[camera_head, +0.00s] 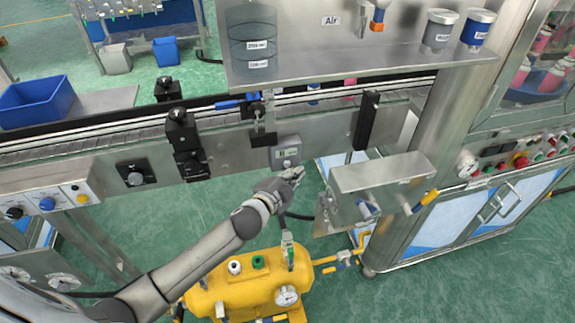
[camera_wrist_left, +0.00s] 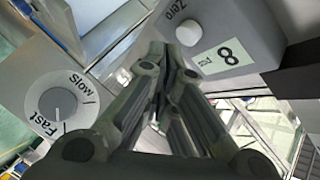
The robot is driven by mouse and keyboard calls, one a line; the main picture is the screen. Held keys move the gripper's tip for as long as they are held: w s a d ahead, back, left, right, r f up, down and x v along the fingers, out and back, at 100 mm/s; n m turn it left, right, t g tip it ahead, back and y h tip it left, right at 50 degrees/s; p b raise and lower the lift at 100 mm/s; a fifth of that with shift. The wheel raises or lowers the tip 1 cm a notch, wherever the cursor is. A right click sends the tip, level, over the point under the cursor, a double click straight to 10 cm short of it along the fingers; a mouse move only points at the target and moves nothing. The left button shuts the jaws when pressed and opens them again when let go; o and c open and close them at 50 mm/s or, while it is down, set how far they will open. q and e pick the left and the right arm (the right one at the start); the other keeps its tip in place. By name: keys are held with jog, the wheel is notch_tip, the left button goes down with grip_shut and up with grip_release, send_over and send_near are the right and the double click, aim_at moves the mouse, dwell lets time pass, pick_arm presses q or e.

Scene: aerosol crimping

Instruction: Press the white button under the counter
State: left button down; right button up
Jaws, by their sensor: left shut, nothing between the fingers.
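The counter is a small grey box (camera_head: 286,150) on the front of the conveyor rail, with a display that reads 8 in the left wrist view (camera_wrist_left: 220,58). The white round button (camera_wrist_left: 189,33) sits beside the display, next to the word Zero. It also shows low on the box in the head view (camera_head: 287,163). My left gripper (camera_head: 298,173) is shut and empty, just below the counter. In the left wrist view its fingertips (camera_wrist_left: 160,52) are close to the button, a little left of and below it; contact cannot be told.
A Slow/Fast knob (camera_wrist_left: 57,107) is on a panel at the left of the wrist view. A yellow tank (camera_head: 245,283) with fittings and a gauge stands below my left arm. A steel box (camera_head: 380,172) juts out to the right of the counter.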

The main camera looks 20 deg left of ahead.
dwell(0.4)
pick_arm(q)
jog(key=shift+w+a, duration=0.25)
jog(key=shift+w, duration=0.1)
jog(key=shift+w+a, duration=0.25)
jog(key=shift+w, duration=0.1)
dwell(0.7)
jog(key=shift+s, duration=0.1)
jog(key=shift+s+d+p, duration=0.35)
jog(key=shift+s+d, duration=0.15)
jog(key=shift+s, duration=0.1)
jog(key=shift+s+d+p, duration=0.2)
jog(key=shift+s+d, duration=0.5)
jog(key=shift+s, duration=0.35)
jog(key=shift+s+d+p, duration=0.15)
jog(key=shift+s+d, duration=0.55)
jog(key=shift+s, duration=0.35)
